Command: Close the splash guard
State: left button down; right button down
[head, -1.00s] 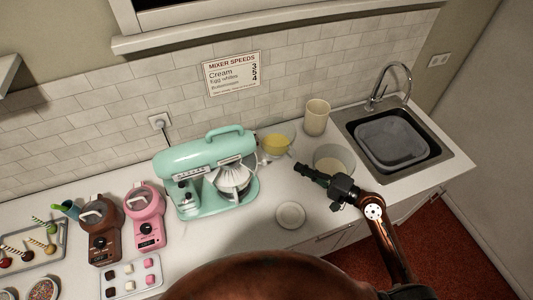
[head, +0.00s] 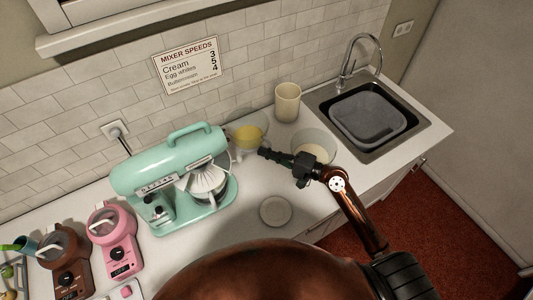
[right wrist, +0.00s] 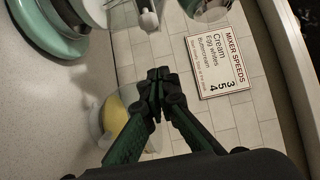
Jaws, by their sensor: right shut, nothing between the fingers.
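The mint-green stand mixer (head: 165,175) stands on the counter against the tiled wall. Its splash guard (head: 207,178), a pale fan-shaped piece, sits under the mixer head around the top of the bowl, on the side facing right. Its exact opening is hard to make out. My right gripper (head: 262,152) is shut and empty, pointing left, to the right of the mixer and apart from it. In the right wrist view the fingertips (right wrist: 158,76) meet, with part of the mixer (right wrist: 45,35) at the upper left. My left gripper is out of view.
A glass bowl with yellow contents (head: 247,134) is close behind my right fingertips. Another glass bowl (head: 315,145) and a cream canister (head: 287,101) stand near the sink (head: 370,112). A small white plate (head: 275,211) lies in front. Pink (head: 115,242) and brown (head: 66,261) machines stand left.

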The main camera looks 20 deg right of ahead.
jog(key=w+a+p, duration=0.1)
jog(key=a+p, duration=0.2)
jog(key=a, duration=0.3)
jog(key=shift+a, duration=0.35)
